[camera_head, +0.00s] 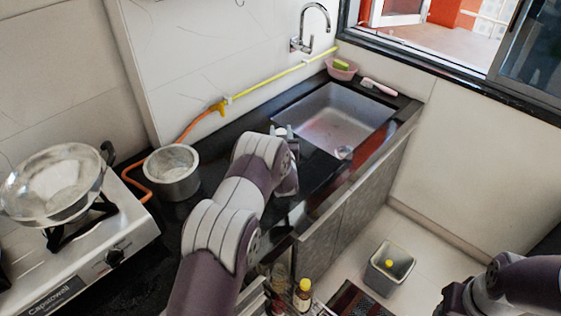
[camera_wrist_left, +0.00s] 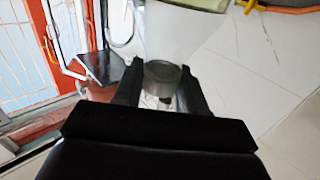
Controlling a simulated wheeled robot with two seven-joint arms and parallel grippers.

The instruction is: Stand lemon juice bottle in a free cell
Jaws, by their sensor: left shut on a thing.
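In the left wrist view, my left gripper (camera_wrist_left: 160,92) is shut on a pale, translucent bottle (camera_wrist_left: 185,35) with a grey end (camera_wrist_left: 162,75) between the fingers. I take it as the lemon juice bottle; no label is readable. In the head view my left gripper (camera_head: 285,170) is over the dark counter by the sink, and its hold is mostly hidden behind the wrist. A bottle with a yellow cap (camera_head: 302,292) and other bottles stand by pale slats (camera_head: 252,301) at the bottom edge; the cells there are mostly cut off. My right arm shows at the lower right, its fingers unclear.
The sink (camera_head: 335,118) lies beyond my left gripper. A steel pot (camera_head: 172,172) and a stove (camera_head: 95,250) with a pan (camera_head: 60,183) are to the left. A grey bin (camera_head: 388,277) with a yellow item stands on the floor near a dark mat (camera_head: 355,303).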

